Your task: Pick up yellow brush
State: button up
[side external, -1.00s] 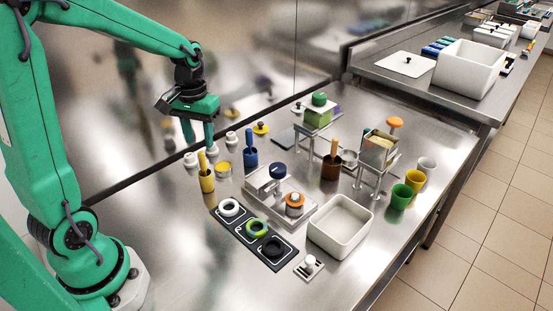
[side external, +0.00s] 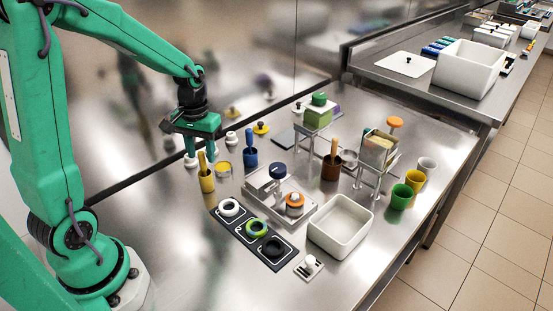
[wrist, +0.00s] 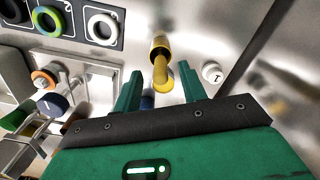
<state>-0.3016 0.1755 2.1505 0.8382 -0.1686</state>
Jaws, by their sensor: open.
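The yellow brush (side external: 202,160) stands handle-up in a yellow cup (side external: 207,183) near the back left of the steel table. My gripper (side external: 199,151) is open and empty just above and behind the handle, pointing down. In the wrist view, the yellow brush handle (wrist: 160,72) shows between my two green fingertips (wrist: 160,71), with a gap on either side. The brush's lower end is hidden in the cup.
A blue cup with a brush (side external: 251,156) and a brown cup with a brush (side external: 331,168) stand to the right. A black ring tray (side external: 250,240) lies in front.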

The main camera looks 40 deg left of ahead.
aim_at(204, 171)
jog(key=shift+f, duration=1.55)
jog(key=shift+c, duration=0.2)
grip_shut()
